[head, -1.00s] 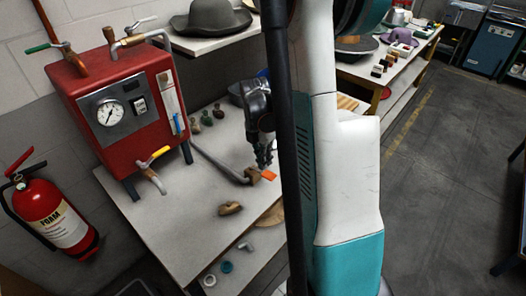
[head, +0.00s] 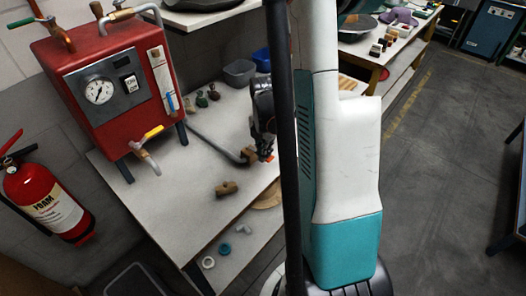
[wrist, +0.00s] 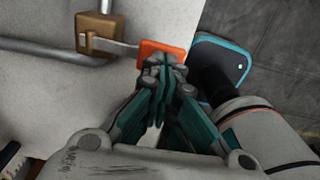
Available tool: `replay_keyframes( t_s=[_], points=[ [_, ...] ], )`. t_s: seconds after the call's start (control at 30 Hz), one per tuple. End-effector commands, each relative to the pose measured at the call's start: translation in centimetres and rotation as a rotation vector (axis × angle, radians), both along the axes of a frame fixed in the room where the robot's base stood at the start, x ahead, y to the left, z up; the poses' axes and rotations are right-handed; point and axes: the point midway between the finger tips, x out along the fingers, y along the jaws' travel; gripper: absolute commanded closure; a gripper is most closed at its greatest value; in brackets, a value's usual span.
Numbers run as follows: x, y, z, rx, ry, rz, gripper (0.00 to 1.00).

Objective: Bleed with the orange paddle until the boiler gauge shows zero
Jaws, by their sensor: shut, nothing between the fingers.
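The red boiler (head: 105,85) stands on the bench at the left, with a round white gauge (head: 98,90) on its front; the reading is too small to tell for sure. A pipe (head: 215,141) runs along the bench to a brown valve block (head: 250,154). The orange paddle (wrist: 160,50) sticks out from this block (wrist: 97,36) on a metal stem in the wrist view. My gripper (wrist: 165,62) is shut and empty, its fingertips at the near edge of the orange paddle, seemingly touching or just over it. In the head view my gripper (head: 265,152) partly hides the paddle.
A yellow-handled tap (head: 147,140) is on the boiler's lower front. A loose brown fitting (head: 227,188) lies on the bench, and small knobs (head: 202,98) stand near the back. A fire extinguisher (head: 47,203) is at the left.

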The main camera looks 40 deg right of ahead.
Motion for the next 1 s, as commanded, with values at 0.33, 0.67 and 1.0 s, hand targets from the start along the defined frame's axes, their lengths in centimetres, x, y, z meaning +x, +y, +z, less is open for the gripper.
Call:
replay_keyframes(
  t_s=[0.33,0.67,1.0],
  points=[
    [-0.56,-0.05,-1.35,0.006,-0.09,-0.001,1.0],
    [-0.56,-0.04,-1.35,0.006,-0.088,-0.001,1.0],
    [-0.56,-0.04,-1.35,0.006,-0.088,-0.001,1.0]
  ],
)
